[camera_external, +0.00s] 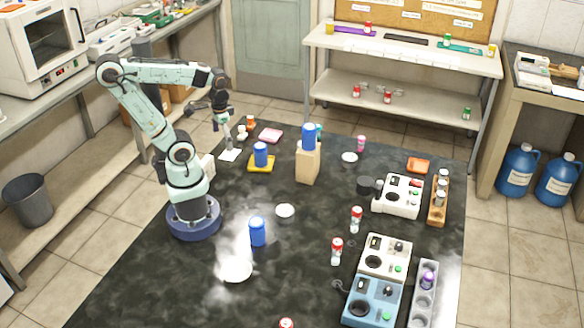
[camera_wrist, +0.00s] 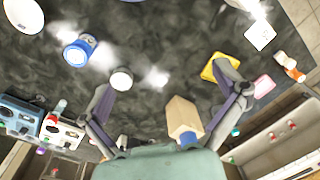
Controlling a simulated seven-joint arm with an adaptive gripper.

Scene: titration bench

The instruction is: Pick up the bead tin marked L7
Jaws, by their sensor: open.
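Three blue tins stand in the external view: one (camera_external: 257,232) on the dark mat, one (camera_external: 261,153) on a yellow pad (camera_external: 262,168), and one (camera_external: 308,137) on a tall tan block (camera_external: 307,165). No L7 mark is readable on them. My gripper (camera_external: 222,118) is raised at the mat's back left, left of the yellow pad's tin. In the wrist view my gripper (camera_wrist: 167,84) is open and empty. That view shows the mat tin (camera_wrist: 79,51), the block (camera_wrist: 183,116) with its tin (camera_wrist: 189,138), and the yellow pad (camera_wrist: 216,67), partly hidden by a finger.
White discs (camera_external: 285,210) lie on the mat. Instruments (camera_external: 384,257), a grey rack (camera_external: 423,293) and a wooden rack (camera_external: 438,198) stand on the right, with red-capped bottles (camera_external: 337,251) nearby. A pink pad (camera_external: 270,135) lies at the back. The front left of the mat is mostly clear.

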